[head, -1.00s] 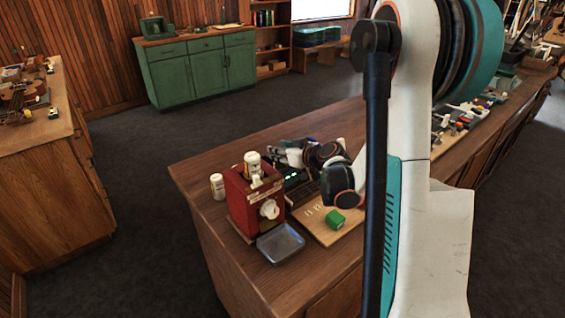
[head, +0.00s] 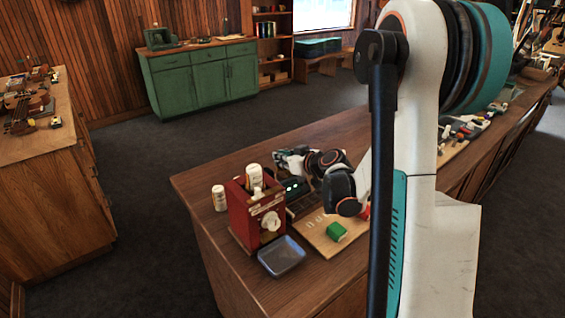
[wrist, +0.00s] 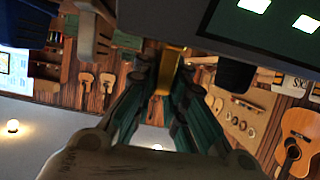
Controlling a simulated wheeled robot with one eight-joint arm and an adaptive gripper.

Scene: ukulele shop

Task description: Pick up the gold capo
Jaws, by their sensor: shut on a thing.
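The gold capo (wrist: 168,72) shows as a gold-yellow piece between my fingers in the wrist view. My gripper (wrist: 167,68) is shut on it, with the dark green fingers on either side. In the head view my gripper (head: 284,158) is above the wooden counter (head: 215,172), behind the red box. The capo cannot be made out in the head view.
A red box (head: 240,215) with a white-capped bottle (head: 254,176) stands close by. Small items crowd the counter's far right.

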